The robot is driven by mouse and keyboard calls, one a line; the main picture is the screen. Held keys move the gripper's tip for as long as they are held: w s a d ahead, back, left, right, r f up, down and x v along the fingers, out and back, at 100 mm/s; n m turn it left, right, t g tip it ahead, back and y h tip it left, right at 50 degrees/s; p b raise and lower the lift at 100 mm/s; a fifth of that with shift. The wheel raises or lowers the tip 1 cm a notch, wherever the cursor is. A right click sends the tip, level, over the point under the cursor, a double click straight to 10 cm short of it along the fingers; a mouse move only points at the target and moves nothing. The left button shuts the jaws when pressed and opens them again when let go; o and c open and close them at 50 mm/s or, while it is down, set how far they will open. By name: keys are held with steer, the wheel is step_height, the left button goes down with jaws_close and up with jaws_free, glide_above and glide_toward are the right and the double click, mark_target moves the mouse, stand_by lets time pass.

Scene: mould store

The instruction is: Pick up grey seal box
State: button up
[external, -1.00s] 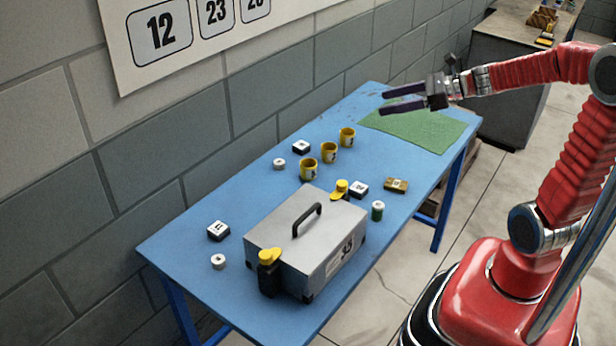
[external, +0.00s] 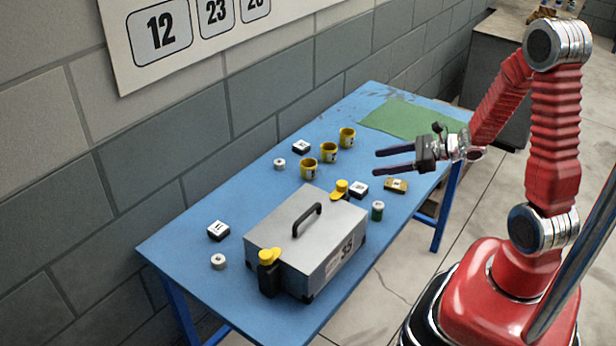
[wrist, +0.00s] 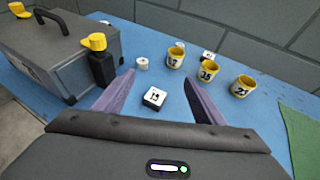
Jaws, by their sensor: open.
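A small dark grey box with a white numbered top (external: 359,189) sits on the blue table, beside the large grey case's rear clasp. In the wrist view this small box (wrist: 154,99) shows between my two fingers, apart from both. Two similar small boxes stand near the wall (external: 301,147) and left of the case (external: 218,231). The large case (external: 290,232) is grey with a black handle and yellow-topped clasps; it also shows at left in the wrist view (wrist: 75,62). My gripper (external: 377,164) is open and empty above the table, fingers pointing left.
Several yellow mugs (external: 309,168) stand behind the small box. A green cylinder (external: 377,210) and a brown box (external: 396,186) are near the front edge. White rolls (external: 279,164) lie farther off. A green mat (external: 400,117) covers the far end. A block wall backs the table.

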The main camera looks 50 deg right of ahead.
glide_toward(361, 188)
steer(key=x, duration=0.3)
steer(key=shift+w+f, duration=0.15)
steer(key=shift+w, duration=0.1)
steer(key=shift+x, duration=1.15)
steer(key=shift+a, duration=0.1)
steer(key=shift+x, duration=2.5)
steer(key=shift+c, duration=0.3)
steer(key=c, duration=0.9)
